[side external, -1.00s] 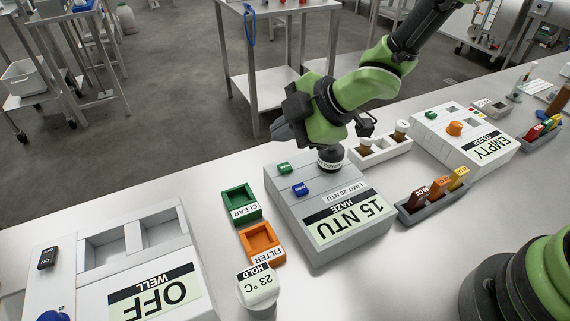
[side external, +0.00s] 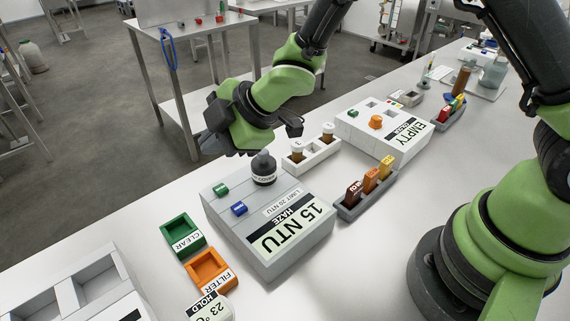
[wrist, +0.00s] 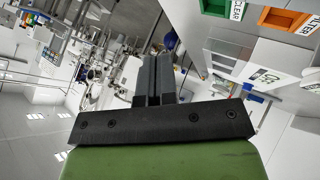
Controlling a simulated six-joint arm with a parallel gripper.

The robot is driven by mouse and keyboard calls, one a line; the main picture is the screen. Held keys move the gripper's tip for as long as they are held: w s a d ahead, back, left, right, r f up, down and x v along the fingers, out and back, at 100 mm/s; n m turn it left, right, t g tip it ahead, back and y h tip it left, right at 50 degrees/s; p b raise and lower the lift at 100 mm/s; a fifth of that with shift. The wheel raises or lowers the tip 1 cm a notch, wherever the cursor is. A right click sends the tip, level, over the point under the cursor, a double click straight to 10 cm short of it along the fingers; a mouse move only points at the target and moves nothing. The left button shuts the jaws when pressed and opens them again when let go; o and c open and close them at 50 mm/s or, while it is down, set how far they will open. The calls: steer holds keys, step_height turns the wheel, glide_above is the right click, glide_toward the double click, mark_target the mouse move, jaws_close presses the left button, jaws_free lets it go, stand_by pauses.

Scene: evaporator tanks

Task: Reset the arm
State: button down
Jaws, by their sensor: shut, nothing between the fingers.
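My gripper (side external: 203,147) is at the end of the green and black arm, raised behind and above the grey haze meter (side external: 290,252). It points down and left in the side view. In the wrist view the two dark fingers of my gripper (wrist: 154,80) lie together with nothing between them. The haze meter reads 15 NTU. A black-capped vial or lid with a white label (side external: 263,167) sits on its top, below my wrist and apart from it.
A green CLEAR tray (side external: 180,232) and an orange FILTER tray (side external: 208,268) lie left of the meter. A white rack with brown vials (side external: 314,160), a grey holder with coloured pieces (side external: 366,200) and a white EMPTY unit (side external: 385,135) stand to the right.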

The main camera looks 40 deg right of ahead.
steer(key=s+d+r+m+t+h, duration=0.1)
steer(key=s+d+r+m+h, duration=0.15)
steer(key=d+r+m, duration=0.35)
steer(key=s+d+r+m+t+h, duration=0.1)
steer(key=s+d+r+m+h, duration=0.2)
steer(key=d+r, duration=0.45)
steer(key=s+d+r+m+g+y, duration=0.1)
steer(key=s+m, duration=0.5)
steer(key=s, duration=0.3)
steer(key=s+d+r+m+g, duration=0.1)
steer(key=s+r+m, duration=0.1)
steer(key=s+m, duration=0.4)
steer(key=s, duration=0.3)
steer(key=shift+r+y, duration=0.25)
steer(key=shift+y, duration=0.1)
